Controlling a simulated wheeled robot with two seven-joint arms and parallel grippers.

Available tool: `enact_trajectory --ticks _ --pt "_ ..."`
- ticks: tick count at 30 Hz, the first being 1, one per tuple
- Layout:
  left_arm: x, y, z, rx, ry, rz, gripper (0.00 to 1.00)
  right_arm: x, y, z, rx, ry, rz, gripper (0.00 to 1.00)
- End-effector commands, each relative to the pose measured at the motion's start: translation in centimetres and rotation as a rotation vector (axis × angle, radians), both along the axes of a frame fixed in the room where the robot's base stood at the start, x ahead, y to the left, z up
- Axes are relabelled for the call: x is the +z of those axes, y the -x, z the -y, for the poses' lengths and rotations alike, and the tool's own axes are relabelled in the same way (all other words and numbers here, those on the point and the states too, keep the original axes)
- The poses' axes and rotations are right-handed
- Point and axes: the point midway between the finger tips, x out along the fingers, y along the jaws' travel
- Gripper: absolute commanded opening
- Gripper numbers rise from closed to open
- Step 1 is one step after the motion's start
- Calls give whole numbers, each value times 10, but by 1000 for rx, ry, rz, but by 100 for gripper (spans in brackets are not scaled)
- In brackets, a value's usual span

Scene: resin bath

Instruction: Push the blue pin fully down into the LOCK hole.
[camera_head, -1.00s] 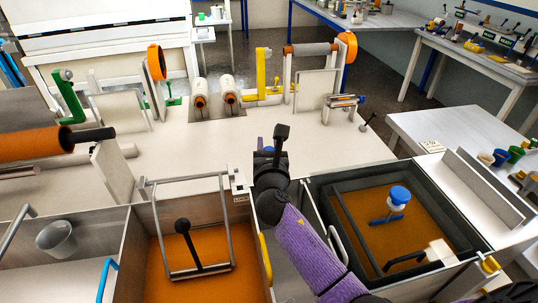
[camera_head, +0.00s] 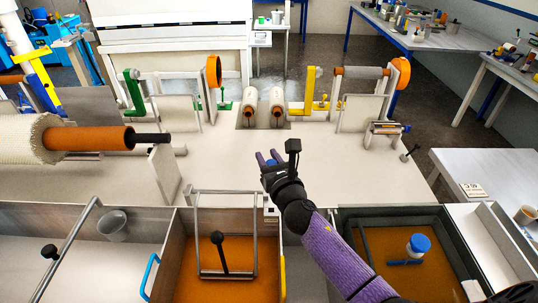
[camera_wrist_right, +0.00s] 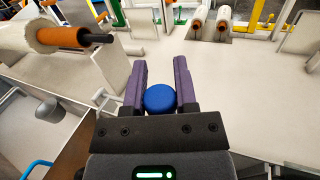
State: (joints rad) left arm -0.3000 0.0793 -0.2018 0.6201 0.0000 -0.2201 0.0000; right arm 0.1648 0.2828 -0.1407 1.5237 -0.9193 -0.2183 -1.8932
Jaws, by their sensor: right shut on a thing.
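My right gripper (camera_head: 270,162) is over the near part of the pale bench, just behind the tanks. In the right wrist view its two purple fingers (camera_wrist_right: 160,85) are shut on the blue pin, whose round blue top (camera_wrist_right: 160,99) shows between them. The lower part of the pin is hidden. I cannot make out a hole marked LOCK in either view. A small pale block (camera_head: 270,206) sits at the tank's back corner, below the gripper; I cannot tell whether it has a hole. My left gripper is not in view.
An orange-filled tank (camera_head: 178,240) with a wire frame (camera_head: 197,235) stands in front. A second dark-walled tank (camera_head: 352,240) holds a blue-topped white item (camera_head: 418,245). A big roller with an orange core (camera_head: 90,138) reaches in from the left. The bench middle (camera_head: 330,160) is clear.

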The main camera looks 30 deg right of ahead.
Motion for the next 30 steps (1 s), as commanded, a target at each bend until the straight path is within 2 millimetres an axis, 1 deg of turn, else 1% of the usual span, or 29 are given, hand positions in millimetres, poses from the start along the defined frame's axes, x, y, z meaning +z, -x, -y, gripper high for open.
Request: enact_trajectory --ticks 5,12,16,19,30 --pt "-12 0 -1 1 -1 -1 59 -13 0 0 0 -1 0 0" --pt "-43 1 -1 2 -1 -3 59 -44 0 0 -1 1 -1 0" --pt "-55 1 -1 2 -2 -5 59 -57 0 0 -1 -1 -1 0" --pt "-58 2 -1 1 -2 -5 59 -60 0 0 -1 -1 0 0" --pt "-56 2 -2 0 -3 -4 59 -57 0 0 -1 0 0 0"
